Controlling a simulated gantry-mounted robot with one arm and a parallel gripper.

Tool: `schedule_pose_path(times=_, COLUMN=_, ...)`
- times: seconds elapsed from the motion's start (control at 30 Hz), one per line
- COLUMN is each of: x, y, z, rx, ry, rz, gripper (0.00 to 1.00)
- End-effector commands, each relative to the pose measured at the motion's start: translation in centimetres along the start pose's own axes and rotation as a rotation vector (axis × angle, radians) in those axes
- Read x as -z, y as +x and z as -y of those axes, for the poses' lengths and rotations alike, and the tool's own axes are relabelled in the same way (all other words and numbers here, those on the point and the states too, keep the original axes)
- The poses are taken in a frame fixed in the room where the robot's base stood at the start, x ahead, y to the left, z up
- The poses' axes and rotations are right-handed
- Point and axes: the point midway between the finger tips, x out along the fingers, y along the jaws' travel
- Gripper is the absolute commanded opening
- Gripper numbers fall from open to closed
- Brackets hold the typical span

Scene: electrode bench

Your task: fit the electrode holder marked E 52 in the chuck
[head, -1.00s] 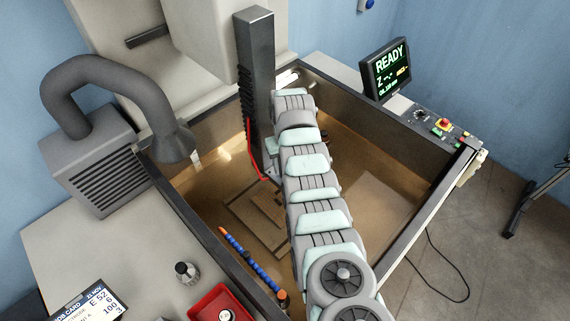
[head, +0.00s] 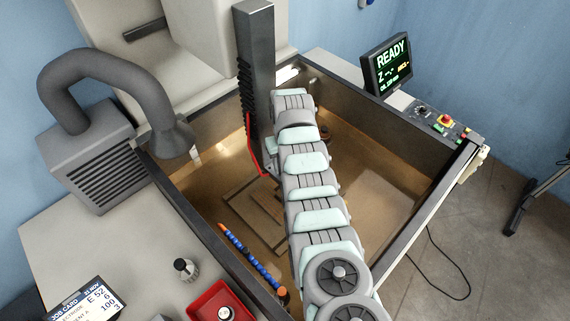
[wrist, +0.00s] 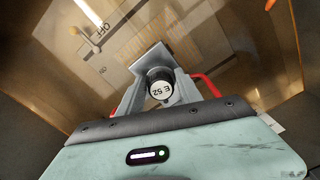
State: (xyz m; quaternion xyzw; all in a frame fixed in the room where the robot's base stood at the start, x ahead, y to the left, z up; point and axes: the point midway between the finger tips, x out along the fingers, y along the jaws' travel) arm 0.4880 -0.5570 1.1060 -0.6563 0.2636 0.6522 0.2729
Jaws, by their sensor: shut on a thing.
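In the wrist view my gripper (wrist: 158,96) is shut on an electrode holder (wrist: 160,80), a dark round piece whose white face reads E 52. The holder sits between the two grey fingers, and a grey square-edged piece (wrist: 150,58) shows behind it; whether they touch I cannot tell. In the head view my arm hides the gripper and the holder. The machine's tall grey column (head: 254,70) stands just left of my arm's far end. The chuck cannot be made out; the column's lower end is partly hidden behind my arm.
A red hose (head: 250,148) runs down beside the column. The tank's dark rim (head: 212,235) surrounds the work space, with a blue-orange segmented hose (head: 250,262) inside. A small holder (head: 186,268), a red tray (head: 205,303) and a job card (head: 85,303) lie left. The monitor (head: 388,66) reads READY.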

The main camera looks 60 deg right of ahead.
Motion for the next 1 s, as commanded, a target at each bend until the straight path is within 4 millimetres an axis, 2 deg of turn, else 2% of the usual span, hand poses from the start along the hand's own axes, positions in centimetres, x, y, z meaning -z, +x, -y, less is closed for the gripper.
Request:
schedule_pose_path(times=0.67, x=0.1, y=1.7, z=-0.1, rx=-0.001, ry=0.001, rz=-0.001, gripper=0.00)
schedule_pose_path(times=0.97, x=0.1, y=1.7, z=-0.1, rx=0.000, ry=0.000, rz=-0.001, gripper=0.00)
schedule_pose_path(times=1.0, x=0.1, y=1.7, z=-0.1, rx=0.000, ry=0.000, rz=-0.001, gripper=0.44)
